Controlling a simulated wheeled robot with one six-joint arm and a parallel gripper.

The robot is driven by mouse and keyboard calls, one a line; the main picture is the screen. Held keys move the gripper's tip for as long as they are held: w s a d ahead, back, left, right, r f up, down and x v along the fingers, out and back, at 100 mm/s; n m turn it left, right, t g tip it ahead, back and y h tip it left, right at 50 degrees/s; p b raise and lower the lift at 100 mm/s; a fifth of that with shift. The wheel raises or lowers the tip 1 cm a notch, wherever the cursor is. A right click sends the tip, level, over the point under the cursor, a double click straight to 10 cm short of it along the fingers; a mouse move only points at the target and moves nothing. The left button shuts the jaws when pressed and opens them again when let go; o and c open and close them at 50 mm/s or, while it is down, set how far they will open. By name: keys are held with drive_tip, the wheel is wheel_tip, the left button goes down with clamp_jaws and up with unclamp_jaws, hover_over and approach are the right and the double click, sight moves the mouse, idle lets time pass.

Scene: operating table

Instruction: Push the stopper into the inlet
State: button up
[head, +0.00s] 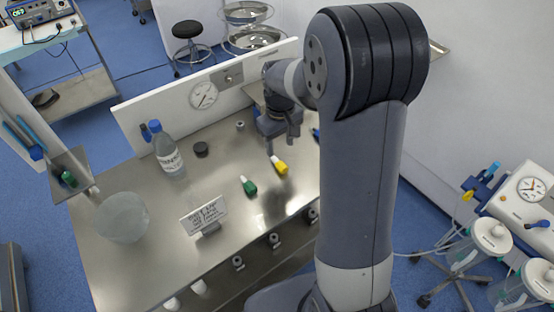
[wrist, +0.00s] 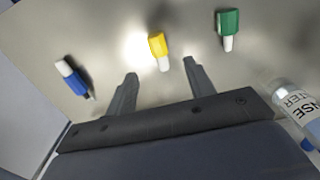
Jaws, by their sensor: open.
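Three small coloured pieces with pale tips, possibly stoppers, lie on the steel table. The yellow one (head: 279,166) is also in the wrist view (wrist: 158,46), between and just beyond the fingertips. The green one (head: 248,186) shows in the wrist view (wrist: 229,25) at upper right. The blue one (head: 316,133) is partly hidden by my arm in the head view and clear in the wrist view (wrist: 72,78). My gripper (wrist: 160,70) is open and empty above the table; it also shows in the head view (head: 280,140). I cannot tell which fitting is the inlet.
A white back panel carries a gauge (head: 203,95) and a small metal plate (head: 234,76). A water bottle (head: 168,156), black cap (head: 201,149), round translucent vessel (head: 122,218) and sign (head: 204,215) stand on the table (head: 150,262). Several round fittings line the front edge.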

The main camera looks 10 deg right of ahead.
sight(279, 162)
drive_tip(key=shift+w+f+p, duration=0.15)
drive_tip(key=shift+f+p, duration=0.2)
drive_tip(key=shift+f, duration=1.75)
drive_tip(key=shift+w+f+p, duration=0.15)
drive_tip(key=shift+f+p, duration=0.15)
drive_tip(key=shift+f, duration=1.8)
drive_tip(key=c, duration=1.1)
wheel_tip(279, 162, up, 10)
drive_tip(key=shift+r+b, duration=0.1)
drive_tip(key=shift+b, duration=0.4)
drive_tip(key=o, duration=0.5)
clamp_jaws()
